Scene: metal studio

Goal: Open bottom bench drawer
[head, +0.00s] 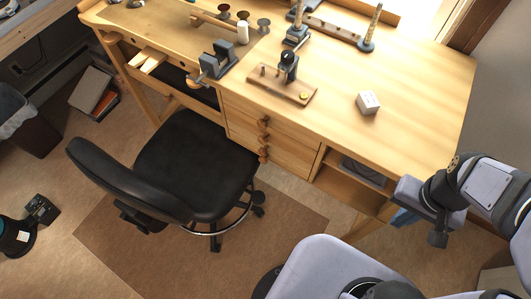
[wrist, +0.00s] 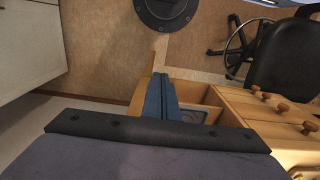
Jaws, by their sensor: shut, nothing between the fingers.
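The wooden bench (head: 420,90) has a stack of drawers below its top, each with a round brown knob. The bottom drawer (head: 290,167) looks shut, flush with those above; the chair hides part of its left side. Its knob (head: 263,160) is the lowest of the column. In the wrist view the knobs show at the right, with the farthest, seemingly lowest knob (wrist: 255,88) beside the chair. My gripper (head: 402,222) is at the bench's right end, right of the drawers and apart from them. Its blue fingers (wrist: 160,77) are together and empty.
A black swivel chair (head: 195,165) stands close to the drawers' left side. An open shelf compartment (head: 350,185) lies between the drawers and my gripper. A white block (head: 368,102) and a wooden tool board (head: 280,85) sit on the bench top.

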